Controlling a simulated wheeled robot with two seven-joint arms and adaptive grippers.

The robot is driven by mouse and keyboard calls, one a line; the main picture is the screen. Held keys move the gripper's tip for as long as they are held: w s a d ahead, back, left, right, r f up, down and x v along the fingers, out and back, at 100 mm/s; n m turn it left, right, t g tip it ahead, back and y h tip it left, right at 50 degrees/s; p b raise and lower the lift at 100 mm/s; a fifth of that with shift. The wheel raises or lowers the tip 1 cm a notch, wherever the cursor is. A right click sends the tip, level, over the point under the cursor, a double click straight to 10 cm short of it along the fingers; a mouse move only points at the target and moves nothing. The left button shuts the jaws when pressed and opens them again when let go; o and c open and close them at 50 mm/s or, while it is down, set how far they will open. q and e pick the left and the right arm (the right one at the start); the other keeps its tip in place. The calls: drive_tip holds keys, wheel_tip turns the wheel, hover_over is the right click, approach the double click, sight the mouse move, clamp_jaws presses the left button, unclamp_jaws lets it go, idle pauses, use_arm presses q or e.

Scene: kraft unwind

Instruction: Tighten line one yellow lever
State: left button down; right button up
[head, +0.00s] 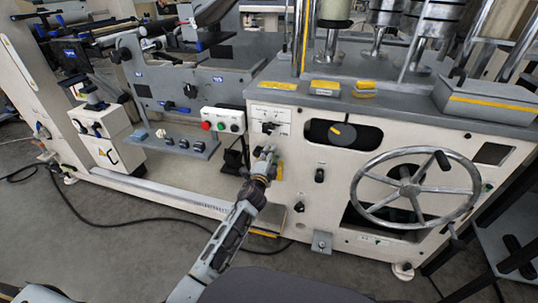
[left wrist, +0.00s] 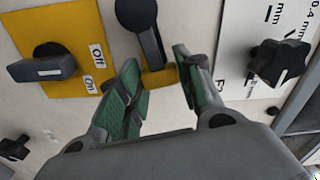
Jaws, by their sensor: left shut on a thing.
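In the left wrist view a lever with a dark round pivot and dark arm (left wrist: 143,22) ends in a yellow grip (left wrist: 158,79). The yellow grip sits between the green-padded fingers of my left gripper (left wrist: 155,72), which is shut on it. In the head view my left gripper (head: 264,158) reaches up to the front panel of the cream machine (head: 310,215), left of the big handwheel. There the gripper hides most of the lever. My right gripper is in neither view.
In the left wrist view a yellow On/Off plate (left wrist: 85,25) with a black knob (left wrist: 47,68) lies left, and a black star knob (left wrist: 279,61) on a white scale plate lies right. In the head view a large handwheel (head: 410,188) sticks out to the right. Open floor (head: 105,235) lies front left.

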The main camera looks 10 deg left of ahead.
use_arm(q)
drive_tip(key=f+m, duration=0.1)
drive_tip(key=m, duration=0.1)
drive_tip(key=shift+d+f+m+b, duration=0.1)
drive_tip(key=shift+f+m+b, duration=0.25)
drive_tip(key=shift+m+b, duration=0.05)
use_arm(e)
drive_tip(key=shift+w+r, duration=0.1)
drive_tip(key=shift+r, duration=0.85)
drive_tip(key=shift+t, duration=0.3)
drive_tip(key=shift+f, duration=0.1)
use_arm(q)
drive_tip(key=c, duration=1)
unclamp_jaws()
drive_tip(key=shift+o, duration=0.2)
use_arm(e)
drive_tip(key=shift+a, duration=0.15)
use_arm(q)
drive_tip(key=shift+s, duration=0.15)
drive_tip(key=s, duration=1.1)
drive_tip(key=shift+s+a, duration=0.2)
drive_tip(key=shift+s, duration=0.15)
